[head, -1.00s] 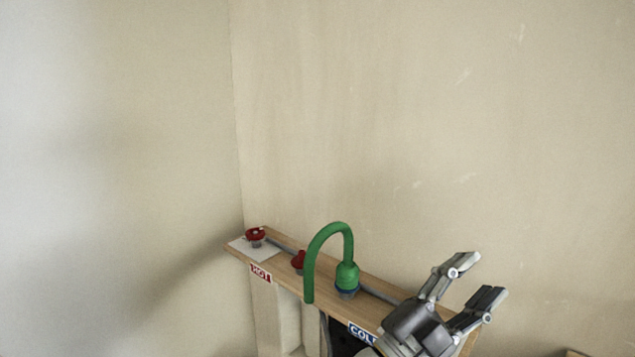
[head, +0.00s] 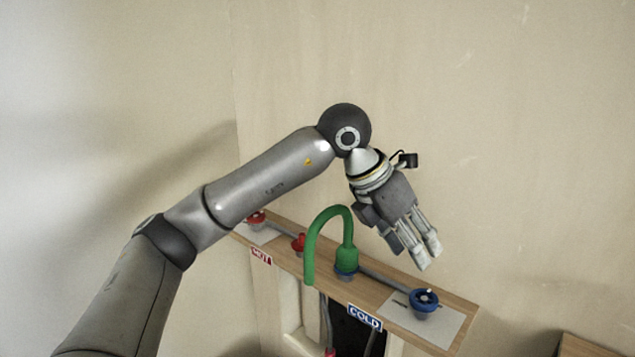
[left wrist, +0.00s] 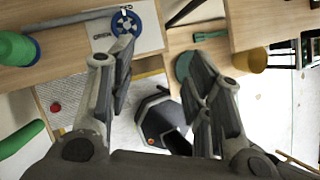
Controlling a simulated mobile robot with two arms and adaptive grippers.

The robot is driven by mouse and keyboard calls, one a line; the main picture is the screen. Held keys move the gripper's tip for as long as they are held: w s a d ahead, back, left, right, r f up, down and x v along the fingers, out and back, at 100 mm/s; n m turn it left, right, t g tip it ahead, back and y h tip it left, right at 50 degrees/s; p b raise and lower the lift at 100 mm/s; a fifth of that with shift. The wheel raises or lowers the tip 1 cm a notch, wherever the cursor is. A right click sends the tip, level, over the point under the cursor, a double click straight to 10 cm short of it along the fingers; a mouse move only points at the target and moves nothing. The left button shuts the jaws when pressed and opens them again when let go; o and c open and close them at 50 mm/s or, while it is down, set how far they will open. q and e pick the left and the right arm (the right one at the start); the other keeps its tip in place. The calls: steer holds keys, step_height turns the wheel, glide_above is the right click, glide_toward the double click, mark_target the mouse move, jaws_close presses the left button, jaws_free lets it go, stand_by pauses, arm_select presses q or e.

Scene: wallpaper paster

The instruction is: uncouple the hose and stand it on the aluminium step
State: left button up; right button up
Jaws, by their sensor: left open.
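The green hose (head: 318,240) is bent in an arch. Its thick end sits on a blue collar (head: 346,272) on the wooden shelf, and its other end hangs down in front. Parts of the hose show at the left edge of the left wrist view (left wrist: 15,48). My left gripper (head: 428,256) is open and empty, right of the hose and above the shelf, pointing down. In the left wrist view its fingers (left wrist: 165,78) stand wide apart with nothing between them. I cannot make out the aluminium step. My right gripper is not in view.
The wooden shelf (head: 385,312) carries a blue handwheel (head: 424,300) at the COLD end, also in the left wrist view (left wrist: 126,22). A yellow pot (left wrist: 252,58) stands right in the wrist view.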

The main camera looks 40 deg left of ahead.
arm_select(q)
steer(key=a+r+n+y, duration=0.2)
steer(key=a+r+y, duration=0.2)
steer(key=a, duration=0.7)
steer(key=n+y, duration=0.2)
steer(key=y, duration=0.1)
glide_toward(322, 215)
steer(key=f, duration=0.1)
steer(key=p+x, duration=0.1)
steer(key=x, duration=0.9)
steer(key=shift+w+a+f+p, duration=0.1)
steer(key=shift+w+p, duration=0.15)
steer(key=shift+p, duration=0.1)
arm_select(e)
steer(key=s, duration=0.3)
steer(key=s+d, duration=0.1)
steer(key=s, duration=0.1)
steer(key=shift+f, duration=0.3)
arm_select(q)
steer(key=shift+h, duration=0.3)
jaws_close()
